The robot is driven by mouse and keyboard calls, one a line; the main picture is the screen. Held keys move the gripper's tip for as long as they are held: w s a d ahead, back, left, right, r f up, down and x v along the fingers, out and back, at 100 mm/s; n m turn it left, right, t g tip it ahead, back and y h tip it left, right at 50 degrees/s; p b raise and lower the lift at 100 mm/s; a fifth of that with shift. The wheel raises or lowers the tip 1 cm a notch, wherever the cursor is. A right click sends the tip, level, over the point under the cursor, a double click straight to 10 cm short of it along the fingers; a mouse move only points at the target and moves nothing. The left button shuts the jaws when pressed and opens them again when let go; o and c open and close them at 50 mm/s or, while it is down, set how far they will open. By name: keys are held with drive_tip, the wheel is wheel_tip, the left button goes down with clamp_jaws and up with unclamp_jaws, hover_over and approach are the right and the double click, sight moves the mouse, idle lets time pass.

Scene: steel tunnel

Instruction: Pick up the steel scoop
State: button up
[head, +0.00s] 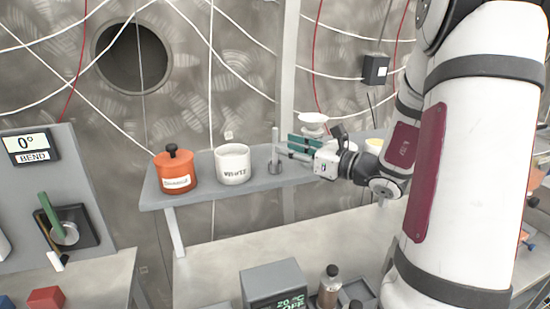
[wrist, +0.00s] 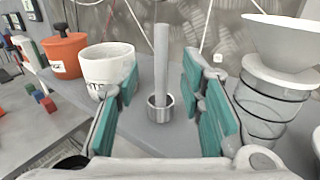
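The steel scoop (head: 275,152) stands upright on the grey shelf (head: 208,192), its small round cup (wrist: 160,108) at the bottom and its thin handle pointing straight up. My gripper (head: 298,147) is just right of the scoop in the head view, low over the shelf and pointing at it. In the wrist view my gripper (wrist: 158,84) is open, with teal pads to the left and right. The scoop shows upright in the gap between them, with clear space on both sides. I see no contact with it.
A white lettered mug (head: 233,164) and an orange lidded jar (head: 176,178) stand left of the scoop. A white dripper on a glass carafe (wrist: 271,98) stands close to the right finger. Below are a grey display box (head: 273,284) and a brown bottle (head: 329,288).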

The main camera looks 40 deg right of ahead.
sight(275, 165)
drive_tip(key=x, duration=0.5)
drive_tip(key=shift+f+p, duration=0.1)
drive_tip(key=shift+p, duration=0.3)
clamp_jaws()
